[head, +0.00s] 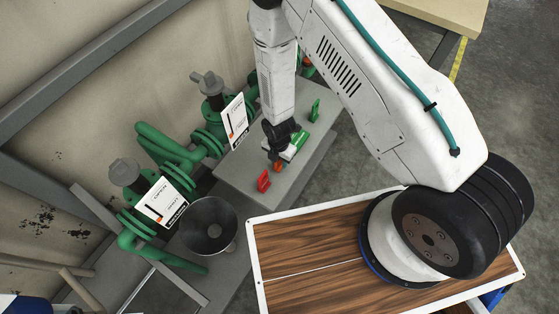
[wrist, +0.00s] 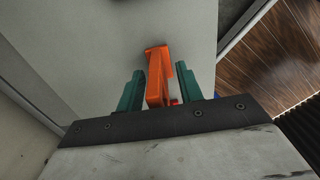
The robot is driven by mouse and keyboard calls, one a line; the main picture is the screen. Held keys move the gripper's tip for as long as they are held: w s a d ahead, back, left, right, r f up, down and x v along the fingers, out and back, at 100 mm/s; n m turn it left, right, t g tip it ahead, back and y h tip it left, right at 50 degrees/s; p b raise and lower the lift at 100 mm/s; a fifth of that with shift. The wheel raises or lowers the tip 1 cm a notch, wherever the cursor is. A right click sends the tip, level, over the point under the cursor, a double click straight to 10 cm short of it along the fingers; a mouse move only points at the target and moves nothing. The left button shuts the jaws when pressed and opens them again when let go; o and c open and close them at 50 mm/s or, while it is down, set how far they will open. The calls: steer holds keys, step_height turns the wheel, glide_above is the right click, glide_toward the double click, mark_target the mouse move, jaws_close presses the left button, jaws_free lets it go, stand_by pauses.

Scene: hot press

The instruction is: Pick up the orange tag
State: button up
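The orange tag (wrist: 157,78) stands up from the grey surface in the wrist view, between the two green fingers of my gripper (wrist: 159,69). Narrow gaps show between the tag and the fingers, so the gripper looks open around it. Its lower end is hidden by the dark gripper body. In the head view, my gripper (head: 277,160) points down at the grey bench, and a small part of the orange tag (head: 278,168) shows below it.
A red tag (head: 264,181) and a green tag (head: 315,110) stand on the grey bench (head: 240,180). Green valve pipes (head: 165,147) with white OPEN signs run along the left. A grey funnel (head: 209,226) and a wooden-topped tray (head: 300,262) are nearer.

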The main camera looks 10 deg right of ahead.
jaws_close()
